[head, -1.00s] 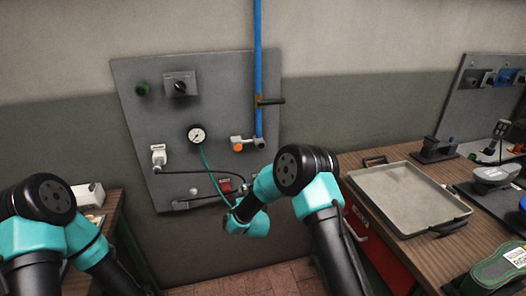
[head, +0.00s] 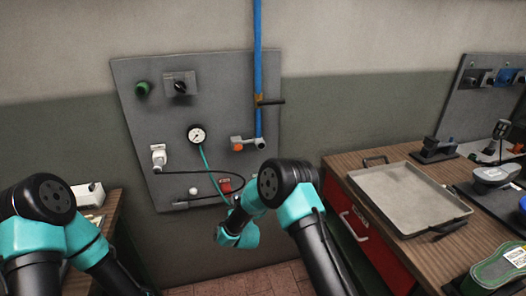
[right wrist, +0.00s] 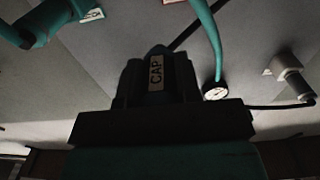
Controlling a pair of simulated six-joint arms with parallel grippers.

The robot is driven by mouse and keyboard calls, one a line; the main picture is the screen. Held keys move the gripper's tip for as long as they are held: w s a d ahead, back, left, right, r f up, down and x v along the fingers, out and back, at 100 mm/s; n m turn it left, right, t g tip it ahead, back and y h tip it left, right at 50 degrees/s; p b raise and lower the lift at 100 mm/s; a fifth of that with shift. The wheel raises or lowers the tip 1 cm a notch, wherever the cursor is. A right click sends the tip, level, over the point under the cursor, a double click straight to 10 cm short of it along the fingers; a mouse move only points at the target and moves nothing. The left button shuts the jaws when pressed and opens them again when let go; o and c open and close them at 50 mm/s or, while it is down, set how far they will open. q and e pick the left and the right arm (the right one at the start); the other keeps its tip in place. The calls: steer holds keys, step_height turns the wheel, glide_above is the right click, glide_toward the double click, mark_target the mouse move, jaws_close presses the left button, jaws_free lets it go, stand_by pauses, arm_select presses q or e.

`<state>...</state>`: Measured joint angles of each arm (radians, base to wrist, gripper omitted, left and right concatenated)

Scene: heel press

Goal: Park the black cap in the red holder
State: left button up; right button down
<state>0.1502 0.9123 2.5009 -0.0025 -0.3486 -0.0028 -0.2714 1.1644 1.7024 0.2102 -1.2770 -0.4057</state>
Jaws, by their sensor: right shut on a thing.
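The black cap (right wrist: 157,72), with a pale "CAP" label, sits between the fingers of my right gripper (right wrist: 157,92) in the right wrist view. The gripper is shut on it, and the fingers are very dark. In the head view my own right arm hides the cap and fingertips. The red holder (head: 224,186) is low on the grey wall panel (head: 215,105), close above my right wrist. Whether the cap touches the holder cannot be seen. My left arm is at the lower left of the head view, but its gripper does not show.
The panel carries a gauge (head: 196,135) with a teal hose, a white fitting (head: 158,156) with a black cable, and an orange-ended valve (head: 243,144) on a blue pipe. A bench with a metal tray (head: 408,197) stands at the right.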

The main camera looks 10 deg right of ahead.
steer(key=shift+s+a+f, duration=0.1)
steer(key=shift+a+f, duration=0.45)
steer(key=shift+f, duration=0.25)
steer(key=shift+a+f, duration=0.55)
steer(key=shift+f, duration=0.3)
steer(key=shift+s+a+f, duration=0.1)
steer(key=shift+a+f, duration=0.45)
steer(key=shift+f, duration=0.25)
steer(key=shift+w, duration=0.15)
steer(key=shift+w+a, duration=0.15)
steer(key=shift+w, duration=2.15)
steer(key=shift+w+a, duration=0.15)
steer(key=shift+w, duration=1.35)
steer(key=c, duration=0.8)
jaws_free()
steer(key=shift+o, duration=0.2)
steer(key=shift+s, duration=0.1)
steer(key=s+d, duration=0.1)
steer(key=s, duration=1.6)
steer(key=shift+d, duration=0.2)
